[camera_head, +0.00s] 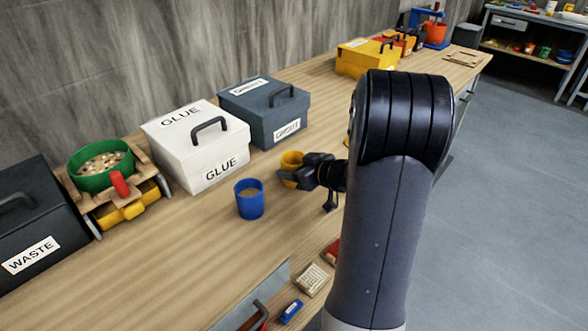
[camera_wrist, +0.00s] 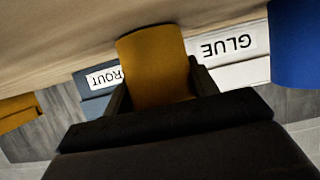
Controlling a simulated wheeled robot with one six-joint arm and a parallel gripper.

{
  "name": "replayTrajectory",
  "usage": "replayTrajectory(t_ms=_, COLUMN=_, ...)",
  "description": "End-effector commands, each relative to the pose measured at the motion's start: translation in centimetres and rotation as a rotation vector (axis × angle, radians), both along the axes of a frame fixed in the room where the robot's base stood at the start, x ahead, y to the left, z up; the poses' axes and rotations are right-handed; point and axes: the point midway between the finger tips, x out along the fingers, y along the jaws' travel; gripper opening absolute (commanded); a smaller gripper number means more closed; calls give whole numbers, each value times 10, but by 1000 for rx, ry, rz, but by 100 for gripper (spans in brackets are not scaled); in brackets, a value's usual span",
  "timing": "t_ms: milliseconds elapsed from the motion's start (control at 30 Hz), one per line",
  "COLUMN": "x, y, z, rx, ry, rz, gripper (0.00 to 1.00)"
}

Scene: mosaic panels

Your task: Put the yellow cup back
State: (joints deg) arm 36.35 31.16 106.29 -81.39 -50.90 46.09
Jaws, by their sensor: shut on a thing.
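The yellow cup (camera_head: 291,160) is in my gripper (camera_head: 300,174), at the bench top to the right of a blue cup (camera_head: 249,199). In the wrist view the yellow cup (camera_wrist: 155,65) sits between the two fingers of my gripper (camera_wrist: 160,88), which are shut on it. The head view shows the cup upright, with its lower part partly hidden by the gripper. I cannot tell whether its base touches the bench. The blue cup also shows at the right edge of the wrist view (camera_wrist: 298,40), apart from the yellow cup.
A white GLUE box (camera_head: 195,145) and a dark grey box (camera_head: 264,110) stand behind the cups. A green bowl (camera_head: 100,166) and a black WASTE box (camera_head: 40,230) are at left. A yellow box (camera_head: 362,58) stands farther back. Bare bench (camera_head: 165,262) lies front left.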

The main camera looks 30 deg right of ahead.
Motion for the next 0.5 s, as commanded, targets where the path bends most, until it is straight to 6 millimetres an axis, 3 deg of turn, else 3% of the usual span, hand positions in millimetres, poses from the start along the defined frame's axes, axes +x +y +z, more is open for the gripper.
replayTrajectory(t_ms=267, x=0, y=0, z=-3, rx=1, ry=0, rz=0, gripper=27)
replayTrajectory(t_ms=300, x=0, y=0, z=-3, rx=1, ry=0, rz=0, gripper=57)
replayTrajectory(t_ms=500, x=0, y=0, z=-2, rx=0, ry=0, rz=0, gripper=73)
